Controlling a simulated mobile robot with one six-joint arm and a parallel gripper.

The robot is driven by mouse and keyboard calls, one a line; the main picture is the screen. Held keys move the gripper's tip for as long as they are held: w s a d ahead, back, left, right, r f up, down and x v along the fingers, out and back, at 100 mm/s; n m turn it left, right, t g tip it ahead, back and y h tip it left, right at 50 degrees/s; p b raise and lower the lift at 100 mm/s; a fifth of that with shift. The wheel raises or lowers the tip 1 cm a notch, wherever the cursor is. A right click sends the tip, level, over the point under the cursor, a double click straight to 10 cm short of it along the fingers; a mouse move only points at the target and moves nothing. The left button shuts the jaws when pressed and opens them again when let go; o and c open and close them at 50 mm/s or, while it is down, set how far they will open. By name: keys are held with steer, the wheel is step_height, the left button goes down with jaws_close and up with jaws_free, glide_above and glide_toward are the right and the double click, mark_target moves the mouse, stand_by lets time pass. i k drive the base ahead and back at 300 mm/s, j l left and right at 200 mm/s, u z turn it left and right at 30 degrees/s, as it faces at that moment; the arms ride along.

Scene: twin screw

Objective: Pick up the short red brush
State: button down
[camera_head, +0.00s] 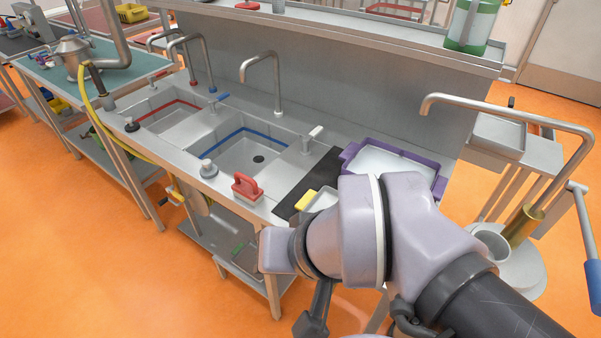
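A short red brush (246,188) with a raised loop handle stands upright on the front rim of the steel sink counter, just right of the near basin. My arm fills the lower right and lies in front of the counter's right end. A dark part (312,315) below my arm's wrist may be my gripper, but its fingertips do not show clearly. It is below and to the right of the brush and apart from it. Nothing is seen touching the brush.
Two sink basins, one with a red strip and one with a blue strip (245,134), lie behind the brush. A black mat (312,180), a yellow-and-white item (308,200) and a purple tray (352,150) are to its right. Tall faucets (277,85) rise behind. Orange floor in front is open.

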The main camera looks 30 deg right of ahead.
mark_target(244, 188)
steer(key=i+j, duration=0.2)
steer(key=i+j+z, duration=0.15)
steer(key=j, duration=0.25)
steer(key=i+j, duration=0.2)
steer(key=j, duration=0.15)
steer(key=i+j+z, duration=0.15)
steer(key=j, duration=0.15)
steer(key=i+j, duration=0.2)
steer(key=j, duration=0.15)
